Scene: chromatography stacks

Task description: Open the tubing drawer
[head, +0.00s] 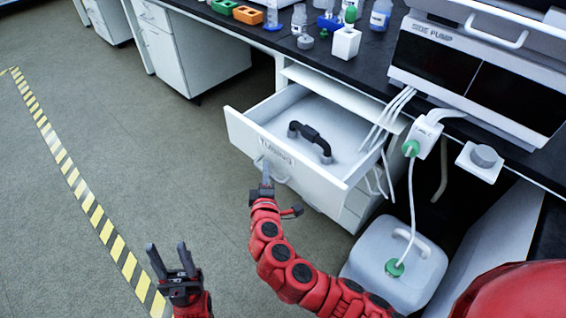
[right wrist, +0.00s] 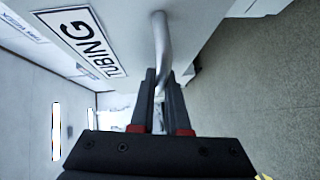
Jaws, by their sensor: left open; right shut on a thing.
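The white tubing drawer (head: 240,131) is pulled well out from under the bench, with a dark curved tube piece (head: 310,139) lying inside it. Its front bears a TUBING label, which also shows in the right wrist view (right wrist: 82,40). My right gripper (head: 264,178) is at the drawer front; in the right wrist view its fingers (right wrist: 155,90) are shut on the drawer's metal handle (right wrist: 161,40). My left gripper (head: 175,260) is open and empty, low over the floor to the left of the drawer.
The dark bench top (head: 350,45) above holds bottles and coloured racks. A side pump unit (head: 475,75) stands at the right, with tubes hanging down beside the drawer. A white jug (head: 395,265) stands below at the right. The floor (head: 130,150) to the left is clear, with a striped line.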

